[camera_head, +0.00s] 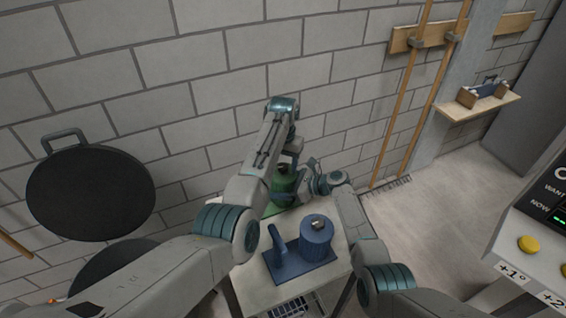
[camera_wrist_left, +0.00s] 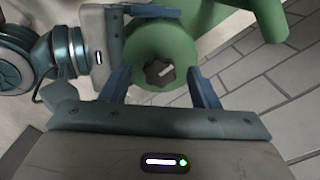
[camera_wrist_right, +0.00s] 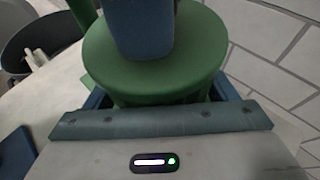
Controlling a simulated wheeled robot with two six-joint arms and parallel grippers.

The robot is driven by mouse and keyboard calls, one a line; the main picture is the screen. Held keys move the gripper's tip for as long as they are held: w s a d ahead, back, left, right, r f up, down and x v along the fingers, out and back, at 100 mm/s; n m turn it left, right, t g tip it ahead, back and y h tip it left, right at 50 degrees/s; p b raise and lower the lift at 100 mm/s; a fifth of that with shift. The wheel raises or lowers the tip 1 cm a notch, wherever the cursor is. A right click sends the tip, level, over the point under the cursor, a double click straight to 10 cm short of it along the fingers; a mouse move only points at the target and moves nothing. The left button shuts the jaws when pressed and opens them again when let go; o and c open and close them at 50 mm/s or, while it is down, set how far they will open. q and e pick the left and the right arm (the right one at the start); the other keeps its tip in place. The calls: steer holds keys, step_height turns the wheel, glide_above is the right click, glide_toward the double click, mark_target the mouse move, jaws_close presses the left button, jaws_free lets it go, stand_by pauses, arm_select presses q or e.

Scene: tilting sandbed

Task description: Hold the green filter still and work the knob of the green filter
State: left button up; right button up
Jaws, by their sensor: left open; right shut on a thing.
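The green filter (camera_head: 285,186) stands at the back of the small table, partly hidden by my arms. In the left wrist view its round green top (camera_wrist_left: 134,57) carries a dark lobed knob (camera_wrist_left: 159,73) with a pale mark. My left gripper (camera_wrist_left: 163,78) is open above the filter, its blue fingers on either side of the knob with gaps. My right gripper (camera_wrist_right: 162,97) is shut on the green filter's body (camera_wrist_right: 150,65) from the side. In the right wrist view a blue finger of my left gripper hides the knob.
A blue filter (camera_head: 316,240) with its own knob stands on a blue base with an upright handle, nearer on the table (camera_head: 250,287). The brick wall is close behind. A console with a yellow button (camera_head: 529,244) stands at the right.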

arm_select(q)
steer(key=c, duration=1)
steer(key=shift+o, duration=0.2)
steer(key=shift+n, duration=0.4)
steer(key=n, duration=1.7)
steer(key=shift+n, duration=0.3)
